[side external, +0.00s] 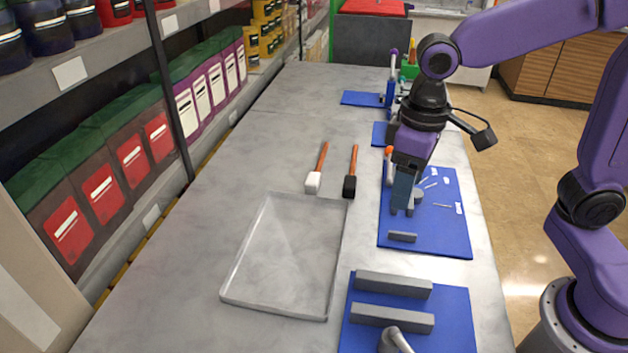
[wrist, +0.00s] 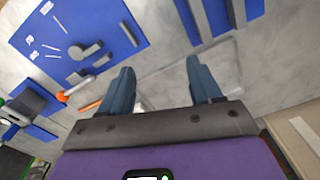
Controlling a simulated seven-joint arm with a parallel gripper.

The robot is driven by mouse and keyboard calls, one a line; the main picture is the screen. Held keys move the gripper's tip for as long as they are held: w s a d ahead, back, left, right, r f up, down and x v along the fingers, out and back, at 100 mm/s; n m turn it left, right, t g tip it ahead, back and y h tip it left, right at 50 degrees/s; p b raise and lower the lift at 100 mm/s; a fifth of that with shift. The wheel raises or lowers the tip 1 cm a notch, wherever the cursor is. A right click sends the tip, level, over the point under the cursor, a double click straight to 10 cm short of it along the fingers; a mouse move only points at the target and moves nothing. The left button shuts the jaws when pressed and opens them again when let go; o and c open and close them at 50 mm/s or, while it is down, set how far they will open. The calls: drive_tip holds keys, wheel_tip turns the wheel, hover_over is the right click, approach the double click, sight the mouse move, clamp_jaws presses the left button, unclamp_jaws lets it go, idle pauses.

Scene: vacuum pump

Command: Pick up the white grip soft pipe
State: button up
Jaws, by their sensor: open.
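My gripper (side external: 403,200) points down over the left part of the middle blue mat (side external: 445,235). In the wrist view its two fingers (wrist: 160,85) are apart with nothing between them. A slim whitish piece with an orange end (side external: 388,160) stands on the mat's far left side, beside my gripper. It also shows in the wrist view as a pale piece with an orange tip (wrist: 77,85), left of the fingers. I cannot tell for certain whether this is the white grip soft pipe. My gripper hides part of the mat in the side view.
Grey blocks (side external: 402,237) and small white pieces lie on the mat. Two orange-handled tools, one white-headed (side external: 313,182) and one black-headed (side external: 349,186), lie left. A clear tray (side external: 262,300) is in front of them. A near mat holds two grey bars (side external: 393,284).

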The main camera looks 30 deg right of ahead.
drive_tip(key=w+a+r+m, duration=0.1)
drive_tip(key=w+a+m, duration=0.2)
drive_tip(key=w+m, duration=0.8)
drive_tip(key=m, duration=0.3)
hover_over(314, 175)
wheel_tip(314, 175, down, 2)
drive_tip(key=f, duration=1.1)
drive_tip(key=shift+s+a+f, duration=0.15)
drive_tip(key=shift+s+f, duration=0.05)
drive_tip(key=shift+f, duration=0.15)
drive_tip(key=shift+w+f, duration=0.2)
drive_tip(key=shift+f, duration=2.45)
clamp_jaws()
drive_tip(key=shift+r, duration=0.1)
